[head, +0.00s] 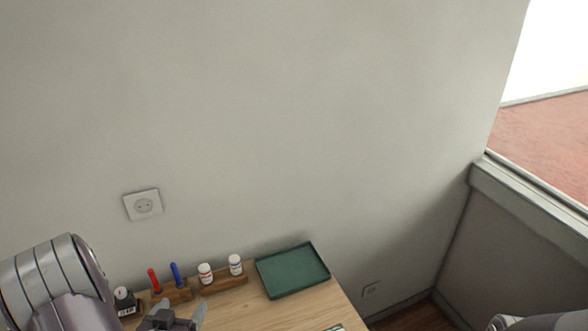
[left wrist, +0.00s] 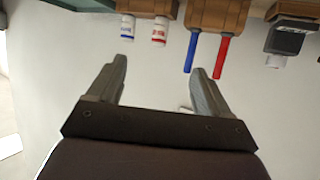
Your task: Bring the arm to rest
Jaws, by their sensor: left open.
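My left gripper (head: 183,310) is at the bottom edge of the head view, low in front of the wooden counter's holders. In the left wrist view its two fingers (left wrist: 160,67) are spread apart with nothing between them. That view is upside down, with the holders along its top edge beyond the fingertips. My left arm comes in at the lower left of the head view. Part of my right arm shows at the lower right corner; its gripper is not in view.
A wall stands behind.

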